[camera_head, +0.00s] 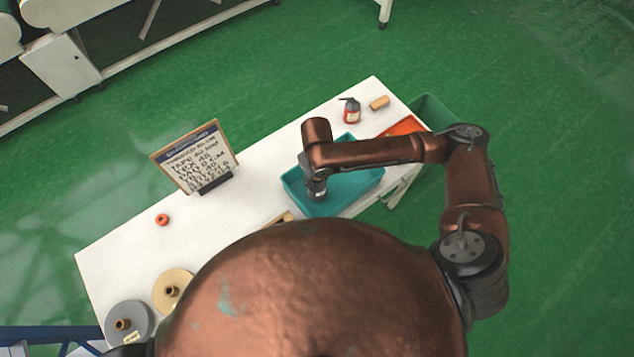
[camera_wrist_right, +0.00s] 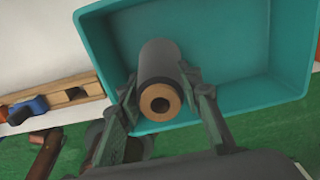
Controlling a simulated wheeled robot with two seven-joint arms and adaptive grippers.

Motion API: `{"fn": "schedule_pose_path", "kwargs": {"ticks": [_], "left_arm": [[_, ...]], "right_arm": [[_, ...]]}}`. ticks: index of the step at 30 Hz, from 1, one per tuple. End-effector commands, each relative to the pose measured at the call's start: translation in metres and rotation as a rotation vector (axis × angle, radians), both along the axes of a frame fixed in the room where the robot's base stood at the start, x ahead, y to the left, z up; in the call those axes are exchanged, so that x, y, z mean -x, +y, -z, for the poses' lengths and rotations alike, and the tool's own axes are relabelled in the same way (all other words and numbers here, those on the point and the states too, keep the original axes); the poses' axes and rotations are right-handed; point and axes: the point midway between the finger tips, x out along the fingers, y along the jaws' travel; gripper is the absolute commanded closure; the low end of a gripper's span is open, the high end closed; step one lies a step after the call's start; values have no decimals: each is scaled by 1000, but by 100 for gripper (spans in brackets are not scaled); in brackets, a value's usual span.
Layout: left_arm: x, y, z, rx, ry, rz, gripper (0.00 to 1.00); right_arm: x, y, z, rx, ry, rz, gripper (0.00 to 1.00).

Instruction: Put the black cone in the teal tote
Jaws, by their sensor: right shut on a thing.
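The black cone (camera_wrist_right: 158,62), a dark tapered roll with a tan core at its near end, lies between the fingers of my right gripper (camera_wrist_right: 165,100) in the right wrist view. The fingers are shut on it, one on each side. The teal tote (camera_wrist_right: 232,45) is behind and around the cone in that view; I cannot tell how high the cone is above its floor. In the head view my right gripper (camera_head: 317,188) points down over the left part of the teal tote (camera_head: 352,190), and the cone is mostly hidden. My left gripper is not in view.
The white table (camera_head: 130,255) bears a sign board (camera_head: 195,158), an orange ring (camera_head: 162,219), two spools (camera_head: 172,290), a red extinguisher (camera_head: 351,113), a tan roll (camera_head: 379,103) and an orange tray (camera_head: 403,127). A wooden holder (camera_wrist_right: 50,96) is beside the tote. A green bin (camera_head: 433,112) stands beyond the table.

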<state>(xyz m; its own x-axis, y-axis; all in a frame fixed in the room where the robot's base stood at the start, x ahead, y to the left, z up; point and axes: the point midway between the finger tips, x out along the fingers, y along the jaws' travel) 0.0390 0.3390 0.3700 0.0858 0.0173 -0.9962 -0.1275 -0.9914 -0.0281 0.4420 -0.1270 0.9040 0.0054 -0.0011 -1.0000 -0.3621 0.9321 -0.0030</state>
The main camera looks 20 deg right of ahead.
Motion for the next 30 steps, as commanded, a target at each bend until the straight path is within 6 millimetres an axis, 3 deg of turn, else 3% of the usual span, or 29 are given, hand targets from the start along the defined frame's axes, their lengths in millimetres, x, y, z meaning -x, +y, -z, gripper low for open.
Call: {"fn": "schedule_pose_path", "kwargs": {"ticks": [4, 15, 16, 23, 30], "left_arm": [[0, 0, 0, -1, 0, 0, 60], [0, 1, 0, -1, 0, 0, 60], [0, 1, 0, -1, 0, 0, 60], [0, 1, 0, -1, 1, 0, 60], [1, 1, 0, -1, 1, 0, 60]], "right_arm": [[3, 0, 23, 0, 4, -2, 100], [2, 0, 28, 0, 3, -2, 100], [3, 0, 28, 0, 3, -2, 66], [3, 0, 28, 0, 3, -2, 50], [3, 0, 27, 0, 3, -2, 49]]}}
